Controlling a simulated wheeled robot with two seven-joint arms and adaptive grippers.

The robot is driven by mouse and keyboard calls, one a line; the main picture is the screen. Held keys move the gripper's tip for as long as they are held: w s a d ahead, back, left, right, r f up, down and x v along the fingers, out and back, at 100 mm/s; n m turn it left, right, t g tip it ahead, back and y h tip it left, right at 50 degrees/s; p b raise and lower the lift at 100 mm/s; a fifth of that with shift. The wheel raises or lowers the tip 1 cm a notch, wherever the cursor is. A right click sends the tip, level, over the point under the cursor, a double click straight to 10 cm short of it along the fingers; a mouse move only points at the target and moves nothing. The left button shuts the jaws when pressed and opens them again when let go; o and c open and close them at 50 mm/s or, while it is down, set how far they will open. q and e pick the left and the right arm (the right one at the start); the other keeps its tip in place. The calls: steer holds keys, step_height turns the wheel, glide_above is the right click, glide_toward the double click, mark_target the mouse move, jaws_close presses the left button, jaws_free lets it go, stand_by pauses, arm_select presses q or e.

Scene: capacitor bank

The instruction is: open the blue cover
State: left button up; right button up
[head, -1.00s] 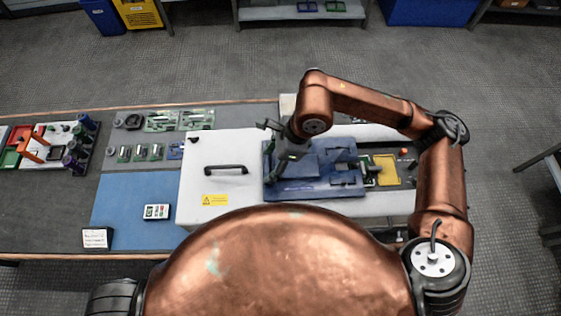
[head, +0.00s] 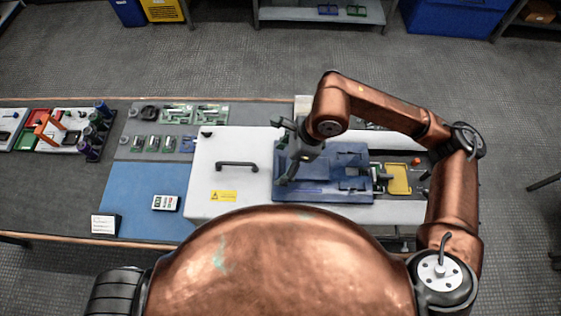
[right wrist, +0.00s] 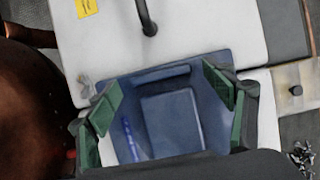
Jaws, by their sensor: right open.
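The blue cover (head: 312,191) lies over the right part of a white cabinet, with raised ribs and steps on its face. It also shows in the right wrist view (right wrist: 170,118), below the cabinet's black handle. My right gripper (head: 282,152) is over the left part of the cover, with its fingers spread and nothing between them. In the right wrist view the green-padded fingers of my right gripper (right wrist: 165,100) straddle the cover's sides. I cannot tell if they touch it. My left gripper is not in view.
The white cabinet lid (head: 210,150) has a black handle (head: 237,165) and a yellow label (head: 223,196). A yellow-framed part (head: 398,179) sits right of the cover. A blue mat (head: 135,200) with a small white device (head: 166,203) lies to the left.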

steer(key=v, duration=1.1)
steer(key=shift+r, duration=0.3)
steer(key=shift+r, duration=0.1)
